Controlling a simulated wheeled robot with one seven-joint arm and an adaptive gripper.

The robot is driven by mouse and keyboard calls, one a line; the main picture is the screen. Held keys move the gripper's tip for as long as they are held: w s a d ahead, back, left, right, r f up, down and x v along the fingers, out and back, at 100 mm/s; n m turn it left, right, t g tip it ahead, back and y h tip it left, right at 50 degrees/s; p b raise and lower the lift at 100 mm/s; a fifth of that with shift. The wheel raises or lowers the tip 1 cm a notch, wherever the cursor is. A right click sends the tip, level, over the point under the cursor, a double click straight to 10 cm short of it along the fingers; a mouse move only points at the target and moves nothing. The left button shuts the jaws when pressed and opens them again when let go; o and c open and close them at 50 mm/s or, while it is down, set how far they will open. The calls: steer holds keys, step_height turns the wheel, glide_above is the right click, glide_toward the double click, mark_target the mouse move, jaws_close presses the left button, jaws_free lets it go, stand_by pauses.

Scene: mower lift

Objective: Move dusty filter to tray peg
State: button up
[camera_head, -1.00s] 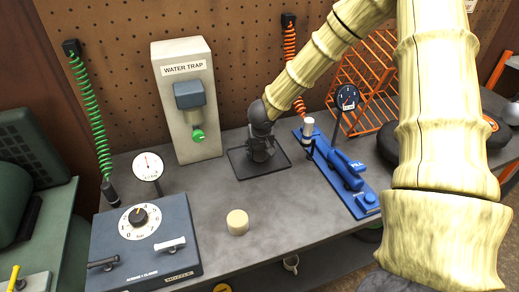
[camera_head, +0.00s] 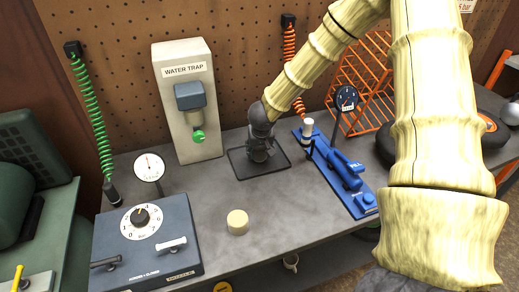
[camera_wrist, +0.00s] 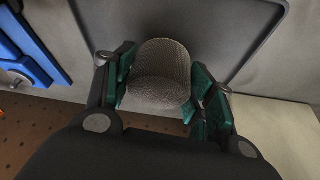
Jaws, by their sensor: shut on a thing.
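The dusty filter (camera_wrist: 160,78) is a grey-brown rounded cylinder in the wrist view. My gripper (camera_wrist: 160,92) has its green-padded fingers on both sides of it and is shut on it. In the head view my gripper (camera_head: 260,148) points down over the dark tray (camera_head: 239,172) on the bench. The tray's raised rim also shows in the wrist view (camera_wrist: 262,50). The tray peg is hidden, and I cannot tell whether the filter touches the tray or the peg.
A pale cylinder (camera_head: 237,222) stands on the open bench in front. The water trap (camera_head: 187,110) is behind left, a blue device (camera_head: 345,170) with a gauge close on the right. A nozzle box (camera_head: 146,240) stands front left.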

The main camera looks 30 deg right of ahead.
steer(key=shift+f, duration=0.55)
stand_by(0.4)
steer(key=o, duration=0.7)
steer(key=shift+c, duration=0.2)
steer(key=shift+r, duration=0.15)
steer(key=p+v, duration=1)
steer(key=shift+r, duration=0.4)
steer(key=shift+s+a, duration=0.15)
